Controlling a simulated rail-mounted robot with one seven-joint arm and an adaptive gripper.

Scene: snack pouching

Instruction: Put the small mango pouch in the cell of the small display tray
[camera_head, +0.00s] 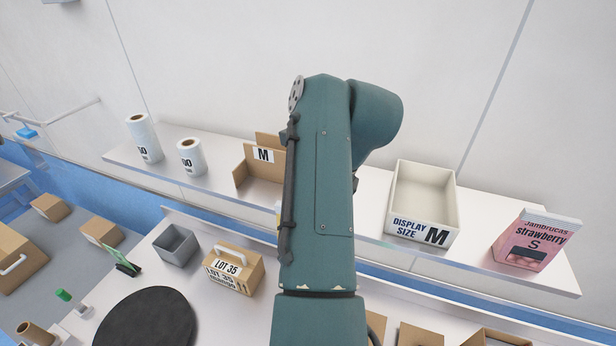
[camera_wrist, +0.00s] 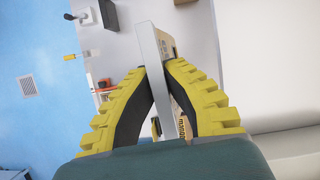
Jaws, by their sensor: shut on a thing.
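My gripper (camera_wrist: 157,85) has its two yellow-and-black fingers closed on a thin, flat pouch (camera_wrist: 158,80), seen nearly edge-on in the wrist view. Its pale edge faces me; a little printing shows on its right side, but I cannot read it surely as the small mango pouch. In the head view my arm covers the gripper and what it holds. No tray marked small shows. A cream tray (camera_head: 423,187) labelled "DISPLAY SIZE M" stands right of my arm on the shelf, empty. The shelf directly behind my arm is hidden.
A cardboard box marked M (camera_head: 262,178) is left of my arm, beside white rolls (camera_head: 144,138). A pink strawberry S pack (camera_head: 536,242) stands at the shelf's right. Below are a grey bin (camera_head: 176,245), a LOT 35 carton (camera_head: 233,268) and a black disc (camera_head: 147,318).

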